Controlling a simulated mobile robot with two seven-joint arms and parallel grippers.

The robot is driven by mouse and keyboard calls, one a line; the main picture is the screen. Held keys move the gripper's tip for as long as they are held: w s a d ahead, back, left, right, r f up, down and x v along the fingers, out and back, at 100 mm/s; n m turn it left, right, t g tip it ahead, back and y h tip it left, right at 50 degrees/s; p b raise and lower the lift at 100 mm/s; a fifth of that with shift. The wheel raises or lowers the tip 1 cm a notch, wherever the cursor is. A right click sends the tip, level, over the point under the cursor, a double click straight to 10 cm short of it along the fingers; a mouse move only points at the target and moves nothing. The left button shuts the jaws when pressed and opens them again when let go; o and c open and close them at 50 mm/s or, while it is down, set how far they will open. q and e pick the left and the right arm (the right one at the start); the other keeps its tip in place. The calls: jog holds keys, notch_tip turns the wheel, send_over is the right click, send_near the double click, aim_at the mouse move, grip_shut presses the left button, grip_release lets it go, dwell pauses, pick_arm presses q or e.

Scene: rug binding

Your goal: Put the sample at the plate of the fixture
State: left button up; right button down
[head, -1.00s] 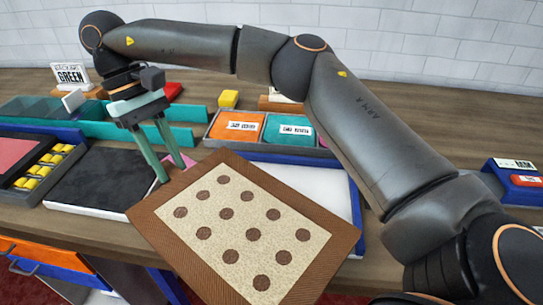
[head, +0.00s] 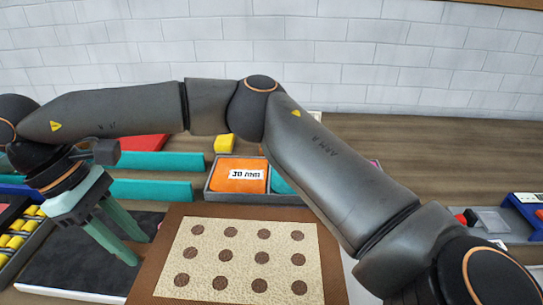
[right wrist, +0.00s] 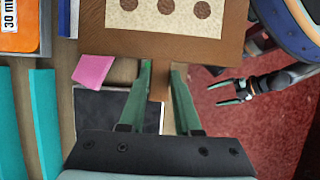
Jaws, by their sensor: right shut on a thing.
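The sample (head: 246,257) is a flat rug piece with a cream middle, brown dots and a wide brown border. My right gripper (head: 128,248) is at its left side in the head view. In the right wrist view the green fingers (right wrist: 163,78) are shut at the sample's brown edge (right wrist: 175,47). The sample covers part of the bench. A dark slab (head: 75,262) lies left of it; I cannot tell whether this is the fixture's plate. My left gripper (right wrist: 228,92) shows in the right wrist view with its fingers apart and empty, over the red floor.
Behind the sample stands a grey tray with an orange card (head: 237,175). Teal rails (head: 150,189) and a yellow block (head: 224,143) are at the back left. A holder with yellow pieces (head: 18,240) is at far left. The wooden bench (head: 420,150) is clear at the back right.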

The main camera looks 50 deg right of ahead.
aim_at(188, 226)
jog(key=shift+s+d+f, duration=0.1)
jog(key=shift+s+d, duration=0.1)
jog(key=s+d+f, duration=0.1)
jog(key=d, duration=0.2)
jog(key=s+d+f, duration=0.1)
jog(key=d, duration=0.2)
jog(key=d+f+b, duration=0.1)
jog(key=d+f, duration=0.1)
jog(key=shift+s+d, duration=0.4)
jog(key=d+f, duration=0.2)
jog(key=s+d+f+b, duration=0.1)
jog(key=f, duration=0.1)
jog(key=shift+f, duration=0.1)
jog(key=shift+d+f, duration=0.3)
jog(key=shift+f, duration=0.05)
jog(key=shift+s+d+f, duration=0.1)
jog(key=shift+d+f, duration=0.1)
jog(key=shift+f, duration=0.1)
notch_tip(188, 226, down, 3)
jog(key=shift+d+f, duration=0.1)
jog(key=c, duration=0.6)
grip_release()
pick_arm(q)
jog(key=shift+s+d+f, duration=0.2)
jog(key=shift+d+f, duration=0.3)
jog(key=shift+f, duration=0.3)
